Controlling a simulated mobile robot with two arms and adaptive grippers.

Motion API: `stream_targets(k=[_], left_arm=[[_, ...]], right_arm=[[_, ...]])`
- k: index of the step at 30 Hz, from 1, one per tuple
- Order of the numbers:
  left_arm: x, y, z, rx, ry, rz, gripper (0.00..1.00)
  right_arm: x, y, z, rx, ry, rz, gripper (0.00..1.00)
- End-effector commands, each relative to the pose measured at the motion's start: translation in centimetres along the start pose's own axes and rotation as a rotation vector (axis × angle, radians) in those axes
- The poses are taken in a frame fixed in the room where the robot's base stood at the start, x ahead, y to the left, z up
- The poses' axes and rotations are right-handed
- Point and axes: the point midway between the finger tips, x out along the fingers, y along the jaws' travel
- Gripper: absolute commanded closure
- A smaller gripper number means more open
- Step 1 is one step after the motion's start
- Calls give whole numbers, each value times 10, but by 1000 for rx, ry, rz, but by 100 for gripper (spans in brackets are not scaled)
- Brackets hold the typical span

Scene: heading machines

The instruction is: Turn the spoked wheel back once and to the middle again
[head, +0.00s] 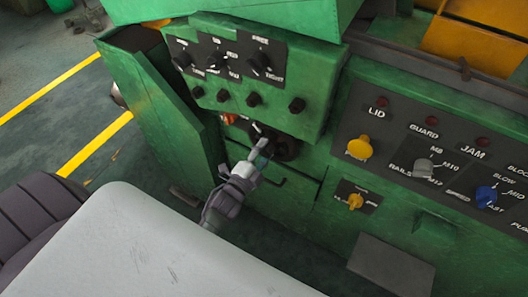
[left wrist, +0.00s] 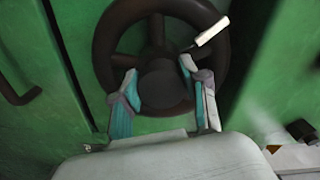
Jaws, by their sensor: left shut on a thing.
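The spoked wheel (head: 286,149) is dark and sits low on the green machine, under the overhanging knob panel. In the head view my left gripper and the panel hide much of it. In the left wrist view the wheel (left wrist: 162,84) shows its round rim, spokes and broad hub. A pale bar (left wrist: 213,31) lies across the rim at upper right. My left gripper (head: 258,153) is at the wheel. In the left wrist view its fingers (left wrist: 159,71) stand apart on either side of the hub, shut on the wheel; the exact contact is hard to see. My right gripper is not in view.
The overhanging panel (head: 228,72) carries several black knobs close above the wheel. Right of it, a labelled panel has a yellow knob (head: 359,148), a grey knob (head: 423,168) and a blue knob (head: 486,196). A green side wall (head: 160,117) stands left. A grey box (head: 391,266) juts out lower right.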

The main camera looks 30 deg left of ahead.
Motion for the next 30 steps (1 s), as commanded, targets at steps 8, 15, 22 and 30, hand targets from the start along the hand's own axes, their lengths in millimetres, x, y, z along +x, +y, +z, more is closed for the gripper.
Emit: stream_targets(k=[8, 15, 22, 30], left_arm=[[0, 1, 0, 263, 0, 0, 100], [0, 0, 0, 476, -1, 1, 100], [0, -1, 0, 634, -1, 1, 100], [0, -2, -1, 739, 0, 2, 100]], right_arm=[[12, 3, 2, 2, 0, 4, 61], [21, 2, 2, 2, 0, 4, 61], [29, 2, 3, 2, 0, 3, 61], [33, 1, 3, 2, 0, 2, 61]])
